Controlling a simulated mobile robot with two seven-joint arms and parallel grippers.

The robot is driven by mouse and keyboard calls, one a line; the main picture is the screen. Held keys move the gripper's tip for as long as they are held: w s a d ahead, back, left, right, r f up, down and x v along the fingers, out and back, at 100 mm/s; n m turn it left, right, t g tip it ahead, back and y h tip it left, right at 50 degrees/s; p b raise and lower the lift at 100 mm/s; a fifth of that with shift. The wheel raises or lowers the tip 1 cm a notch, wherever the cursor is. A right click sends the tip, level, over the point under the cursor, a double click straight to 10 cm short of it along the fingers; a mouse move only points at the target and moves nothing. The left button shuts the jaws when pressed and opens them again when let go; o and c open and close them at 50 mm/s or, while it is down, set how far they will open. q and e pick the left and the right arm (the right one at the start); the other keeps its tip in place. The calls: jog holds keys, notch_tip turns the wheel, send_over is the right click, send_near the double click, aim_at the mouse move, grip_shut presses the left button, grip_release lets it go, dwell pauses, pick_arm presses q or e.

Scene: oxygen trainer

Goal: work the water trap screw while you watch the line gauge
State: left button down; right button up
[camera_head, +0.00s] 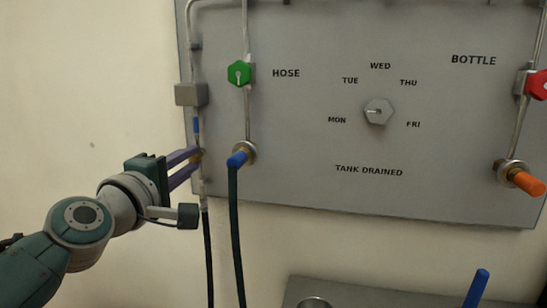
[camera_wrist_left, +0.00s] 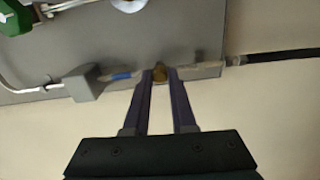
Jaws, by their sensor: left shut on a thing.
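My left gripper (camera_head: 197,160) reaches in from the left to the panel's left edge. Its purple fingers are shut on a small brass screw (camera_wrist_left: 160,73), which sits between the fingertips in the left wrist view. The screw is on the thin vertical line below a grey box (camera_head: 190,94). A blue section (camera_head: 196,127) shows in that line between the box and the screw; it also shows in the left wrist view (camera_wrist_left: 121,76). I cannot make out a gauge face or reading. My right gripper is not in view.
The grey panel (camera_head: 300,150) carries a green valve (camera_head: 239,73), a day dial (camera_head: 378,111), a red valve (camera_head: 538,85) and an orange-ended fitting (camera_head: 521,178). A dark hose (camera_head: 236,235) hangs from a blue connector (camera_head: 238,159), close right of my gripper. A blue rod (camera_head: 477,288) stands lower right.

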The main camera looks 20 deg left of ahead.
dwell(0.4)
pick_arm(q)
jog(key=c, duration=0.7)
grip_release()
jog(key=shift+c, duration=0.2)
jog(key=s+d, duration=0.1)
jog(key=s, duration=0.9)
jog(key=shift+d+p, duration=0.25)
jog(key=shift+p, duration=0.15)
